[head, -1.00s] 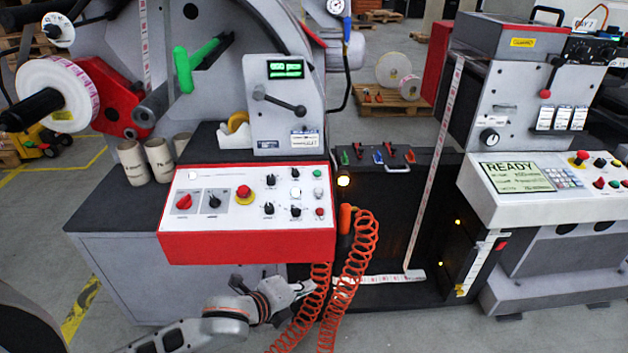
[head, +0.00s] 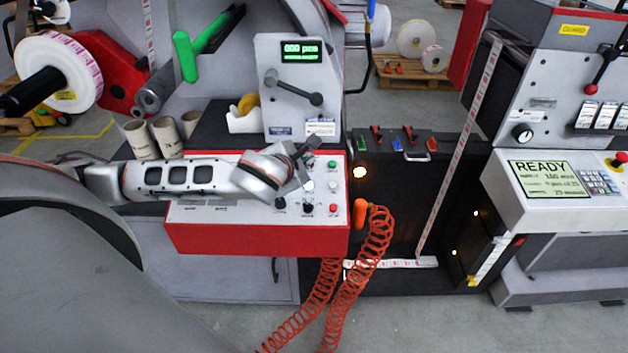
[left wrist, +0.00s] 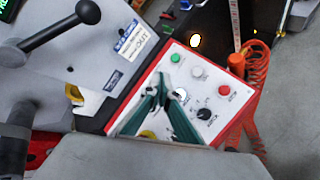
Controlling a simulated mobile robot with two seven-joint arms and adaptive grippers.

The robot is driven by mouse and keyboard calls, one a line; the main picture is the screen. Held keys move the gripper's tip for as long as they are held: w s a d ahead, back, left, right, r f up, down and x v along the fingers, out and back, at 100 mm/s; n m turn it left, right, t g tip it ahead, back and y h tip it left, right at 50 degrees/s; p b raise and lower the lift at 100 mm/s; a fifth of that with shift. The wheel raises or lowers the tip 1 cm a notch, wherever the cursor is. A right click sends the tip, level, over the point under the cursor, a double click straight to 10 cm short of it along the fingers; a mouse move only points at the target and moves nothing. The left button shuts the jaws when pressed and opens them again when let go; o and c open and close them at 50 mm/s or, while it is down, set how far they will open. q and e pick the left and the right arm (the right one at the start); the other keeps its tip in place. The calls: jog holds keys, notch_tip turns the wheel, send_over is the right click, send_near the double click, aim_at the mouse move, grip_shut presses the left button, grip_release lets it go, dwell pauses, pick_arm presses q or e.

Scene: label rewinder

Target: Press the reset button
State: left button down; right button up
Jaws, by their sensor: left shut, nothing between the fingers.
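The control panel (head: 190,238) is a red-edged box with a white sloping top. On its right side are a green button (head: 332,164), a white button (head: 333,186) and a red button (head: 333,208); their labels are too small to read, so I cannot tell which is reset. My left gripper (head: 307,162) is shut and empty over the panel's upper right part. My arm hides the panel's left controls. My right gripper is not in view.
A grey housing with a black lever (head: 292,90) and a green display (head: 299,51) stands just behind the panel. Orange coiled hose (head: 372,250) hangs at the panel's right. Cardboard cores (head: 165,136) stand behind my arm. A READY screen (head: 546,178) is farther right.

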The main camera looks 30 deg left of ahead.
aim_at(309, 185)
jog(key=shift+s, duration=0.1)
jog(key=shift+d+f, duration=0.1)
pick_arm(q)
jog(key=f+b, duration=0.2)
jog(key=f, duration=0.1)
jog(key=w+f+b, duration=0.1)
jog(key=b, duration=0.1)
jog(key=shift+a+f, duration=0.2)
jog(key=shift+a, duration=0.05)
jog(key=b, duration=0.1)
jog(key=f+b, duration=0.2)
jog(key=shift+w+a+f, duration=0.2)
jog(key=shift+w+f, duration=0.05)
jog(key=shift+w+a+f, duration=0.1)
jog(key=shift+w+f, duration=0.1)
jog(key=shift+f, duration=0.65)
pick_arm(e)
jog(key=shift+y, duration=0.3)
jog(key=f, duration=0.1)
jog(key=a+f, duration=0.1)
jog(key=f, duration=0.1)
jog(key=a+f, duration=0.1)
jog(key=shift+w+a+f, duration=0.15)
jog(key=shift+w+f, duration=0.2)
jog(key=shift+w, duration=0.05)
